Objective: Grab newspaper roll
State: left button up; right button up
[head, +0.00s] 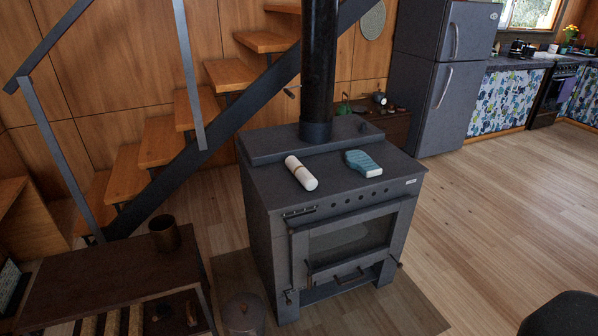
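A white roll (301,173), with a band around it, lies on top of the dark stove (260,180) near the middle of the head view. It looks like the newspaper roll, though no print can be made out. It lies at a slant, and a teal mitt-shaped item (362,163) lies to its right, apart from it. Nothing holds the roll. Neither of my grippers can be made out in the head view.
A black stovepipe (319,70) rises behind the roll. Stairs (160,140) with a metal rail stand behind left. A dark bench (110,275) carries a brown mug (165,233). A lidded pot (243,312) stands before the stove. Open floor (490,220) lies right.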

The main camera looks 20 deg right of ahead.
aim_at(309, 182)
jog(key=i+l+z, duration=0.5)
jog(key=i+l, duration=0.75)
jog(key=i, duration=0.1)
